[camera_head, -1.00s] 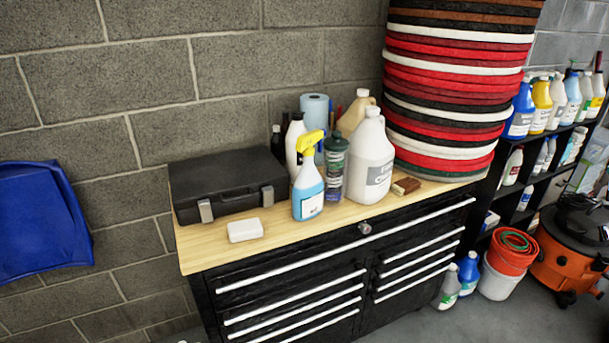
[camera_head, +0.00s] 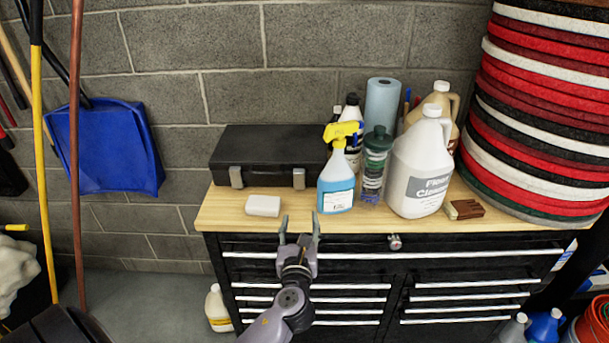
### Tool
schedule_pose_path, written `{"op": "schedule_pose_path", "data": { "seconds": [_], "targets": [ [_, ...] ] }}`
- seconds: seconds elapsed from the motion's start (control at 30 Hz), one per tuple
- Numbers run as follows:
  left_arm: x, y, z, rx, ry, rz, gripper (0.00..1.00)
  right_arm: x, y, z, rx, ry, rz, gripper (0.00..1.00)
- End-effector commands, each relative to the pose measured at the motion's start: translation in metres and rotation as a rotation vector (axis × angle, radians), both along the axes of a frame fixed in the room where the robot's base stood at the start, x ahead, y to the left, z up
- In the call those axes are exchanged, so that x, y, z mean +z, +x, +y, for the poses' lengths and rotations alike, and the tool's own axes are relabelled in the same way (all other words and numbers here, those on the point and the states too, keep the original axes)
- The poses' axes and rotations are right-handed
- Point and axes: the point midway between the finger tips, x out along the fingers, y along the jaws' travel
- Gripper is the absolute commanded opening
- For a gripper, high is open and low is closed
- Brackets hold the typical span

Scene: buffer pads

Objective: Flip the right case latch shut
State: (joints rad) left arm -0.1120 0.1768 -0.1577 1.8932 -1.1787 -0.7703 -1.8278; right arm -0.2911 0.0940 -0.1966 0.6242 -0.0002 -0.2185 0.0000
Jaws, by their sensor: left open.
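A black case (camera_head: 268,152) with its lid down lies at the left back of the wooden bench top. Two grey latches show on its front: the left latch (camera_head: 236,177) and the right latch (camera_head: 299,178). I cannot tell from here whether either latch is shut. A blue spray bottle with a yellow head (camera_head: 337,175) stands just right of the right latch. My left gripper (camera_head: 299,224) is open and empty, its fingers pointing up toward the bench's front edge, below the right latch and apart from it. My right gripper is not in view.
A white block (camera_head: 263,206) lies in front of the case. A green-capped canister (camera_head: 374,165), a big white jug (camera_head: 418,168) and a brown brush (camera_head: 464,209) stand farther right. A tall stack of round pads (camera_head: 540,110) fills the bench's right end. A blue dustpan (camera_head: 104,147) hangs at left.

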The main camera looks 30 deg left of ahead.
Motion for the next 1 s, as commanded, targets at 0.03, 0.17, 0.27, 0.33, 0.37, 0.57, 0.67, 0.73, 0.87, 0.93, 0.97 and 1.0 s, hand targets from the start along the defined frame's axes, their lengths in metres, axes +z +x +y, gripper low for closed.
{"op": "schedule_pose_path", "data": {
  "seconds": [0.03,0.17,0.27,0.33,0.37,0.57,0.67,0.73,0.87,0.93,0.97,1.0],
  "targets": [
    [0.01,0.0,0.002,0.007,0.03,-0.006,0.48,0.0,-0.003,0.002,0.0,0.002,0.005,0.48],
    [0.017,0.006,0.007,0.012,0.055,-0.009,0.48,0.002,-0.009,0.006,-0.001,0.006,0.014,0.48],
    [0.017,0.018,0.014,0.012,0.054,-0.008,0.48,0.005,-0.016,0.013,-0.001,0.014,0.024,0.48],
    [0.018,0.03,0.021,0.012,0.051,-0.009,0.48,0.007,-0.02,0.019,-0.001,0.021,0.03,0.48],
    [0.018,0.036,0.024,0.012,0.051,-0.009,0.48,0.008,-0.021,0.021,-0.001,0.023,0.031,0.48],
    [0.017,0.074,0.048,0.011,0.05,-0.008,0.48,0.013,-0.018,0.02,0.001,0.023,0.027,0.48],
    [0.016,0.093,0.059,0.011,0.048,-0.008,0.48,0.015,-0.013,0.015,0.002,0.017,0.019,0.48],
    [0.016,0.105,0.067,0.011,0.048,-0.007,0.48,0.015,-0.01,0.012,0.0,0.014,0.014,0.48],
    [0.015,0.125,0.079,0.011,0.048,-0.007,0.48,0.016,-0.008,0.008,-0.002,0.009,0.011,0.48],
    [0.014,0.133,0.084,0.011,0.047,-0.008,0.48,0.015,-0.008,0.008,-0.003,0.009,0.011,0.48],
    [0.014,0.136,0.086,0.011,0.046,-0.008,0.48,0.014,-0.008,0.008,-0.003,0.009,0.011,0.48],
    [0.014,0.14,0.088,0.011,0.047,-0.008,0.48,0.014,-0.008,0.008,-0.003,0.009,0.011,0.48]
  ]
}}
